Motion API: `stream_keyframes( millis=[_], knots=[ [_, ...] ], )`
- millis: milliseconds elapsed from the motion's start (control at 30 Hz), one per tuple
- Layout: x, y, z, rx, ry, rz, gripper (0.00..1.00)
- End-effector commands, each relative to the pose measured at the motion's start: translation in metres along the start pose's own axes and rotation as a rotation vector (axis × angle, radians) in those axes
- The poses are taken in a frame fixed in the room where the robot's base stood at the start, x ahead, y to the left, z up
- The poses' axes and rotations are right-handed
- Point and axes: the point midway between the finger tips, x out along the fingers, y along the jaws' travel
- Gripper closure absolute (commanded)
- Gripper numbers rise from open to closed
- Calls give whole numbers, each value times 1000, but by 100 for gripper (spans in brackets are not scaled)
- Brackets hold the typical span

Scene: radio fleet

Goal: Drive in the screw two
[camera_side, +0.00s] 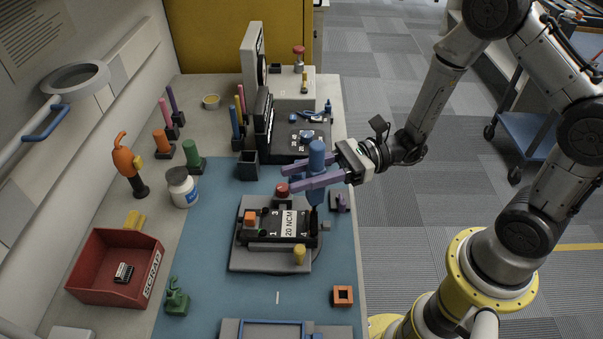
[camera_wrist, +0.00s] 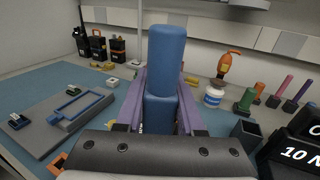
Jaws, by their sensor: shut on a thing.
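My gripper (camera_side: 292,184), with purple fingers, is shut on a blue screwdriver (camera_side: 317,156), held roughly upright. In the wrist view the blue screwdriver (camera_wrist: 166,50) stands between the two purple fingers. A black radio unit (camera_side: 262,232) with a white "20 NCM" label sits on a grey fixture (camera_side: 245,262). The numbers 1, 3 and 4 show at its corners; the number 2 is not visible. The screwdriver's lower end is above or behind the radio's far right corner; its tip and any contact with a screw cannot be made out.
A yellow knob (camera_side: 299,254) and a red knob (camera_side: 282,190) stand beside the radio. A red SCRAP bin (camera_side: 95,262) is at left.

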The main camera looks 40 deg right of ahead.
Motion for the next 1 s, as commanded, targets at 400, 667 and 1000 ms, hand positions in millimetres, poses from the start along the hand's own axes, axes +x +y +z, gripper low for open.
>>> stream_keyframes(
  millis=[400,667,1000],
  knots=[
    [0,0,-2,0,2,-1,100],
    [0,0,-1,0,3,-1,100],
    [0,-1,19,-4,0,-1,100]
  ],
)
